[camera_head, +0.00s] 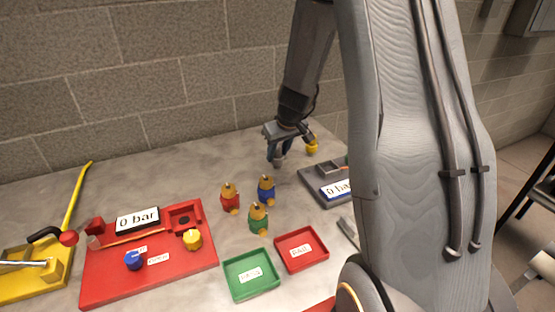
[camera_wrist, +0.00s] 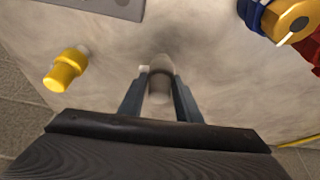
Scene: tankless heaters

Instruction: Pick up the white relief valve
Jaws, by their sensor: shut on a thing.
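My gripper (camera_wrist: 159,100) is shut on a pale, off-white cylindrical piece, the white relief valve (camera_wrist: 160,88), which sits between the two fingers in the wrist view. Its lower part is blurred and partly hidden by the fingers and wrist. In the head view my gripper (camera_head: 277,158) points down over the back of the table, and the valve cannot be made out there. I cannot tell whether the valve touches the table.
A yellow-capped valve (camera_head: 312,148) stands just right of my gripper. Blue (camera_head: 266,190), red (camera_head: 230,198) and green (camera_head: 258,219) valves stand nearer. Green (camera_head: 252,275) and red (camera_head: 302,250) trays lie in front. A red panel (camera_head: 105,290) is left, a grey panel (camera_head: 310,182) right.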

